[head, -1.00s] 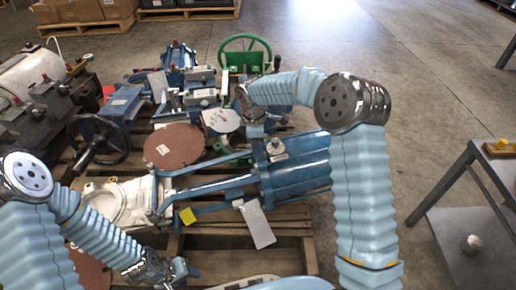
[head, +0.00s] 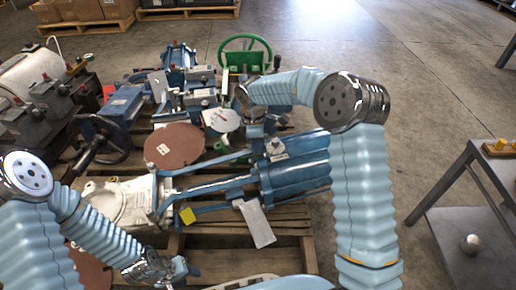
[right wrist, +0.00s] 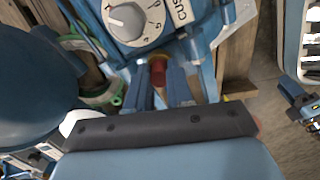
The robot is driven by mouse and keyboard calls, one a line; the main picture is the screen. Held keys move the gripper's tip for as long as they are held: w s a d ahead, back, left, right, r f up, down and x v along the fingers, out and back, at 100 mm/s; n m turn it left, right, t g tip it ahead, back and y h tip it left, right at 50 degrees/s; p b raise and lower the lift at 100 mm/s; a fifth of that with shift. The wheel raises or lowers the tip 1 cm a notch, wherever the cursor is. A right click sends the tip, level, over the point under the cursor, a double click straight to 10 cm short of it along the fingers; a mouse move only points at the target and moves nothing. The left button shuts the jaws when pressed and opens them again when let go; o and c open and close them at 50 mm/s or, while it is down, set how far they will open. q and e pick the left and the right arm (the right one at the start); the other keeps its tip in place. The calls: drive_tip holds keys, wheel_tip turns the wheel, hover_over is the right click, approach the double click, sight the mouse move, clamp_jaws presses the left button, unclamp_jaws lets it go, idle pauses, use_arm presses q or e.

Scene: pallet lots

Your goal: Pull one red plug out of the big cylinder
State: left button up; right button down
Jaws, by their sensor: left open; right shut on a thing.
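The big blue cylinder (head: 300,182) lies on the pallet in the middle of the head view. My right gripper (head: 256,128) is over its left end, pointing down. In the right wrist view, the right gripper (right wrist: 164,88) is shut on a red plug (right wrist: 158,72) with a brass-coloured end, beside a blue body with a grey knob. I cannot tell whether the plug is still seated. In the head view the plug is hidden by the arm and gripper. My left gripper (head: 180,270) is open and empty, low at the left, near the pallet's front.
A white tag (head: 257,224) hangs beside the cylinder. A brown disc (head: 174,146), a green handwheel (head: 246,50) and a black handwheel (head: 98,139) crowd the pallet. A grey table (head: 470,190) stands at the right. Open floor lies between table and pallet.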

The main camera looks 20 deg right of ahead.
drive_tip(key=shift+r, duration=0.2)
idle(0.4)
drive_tip(key=shift+a+r+p, duration=0.15)
drive_tip(key=shift+r+p, duration=1.05)
drive_tip(key=shift+r, duration=0.2)
drive_tip(key=shift+a+r+p, duration=0.1)
drive_tip(key=shift+r+p, duration=1.1)
drive_tip(key=shift+r, duration=0.2)
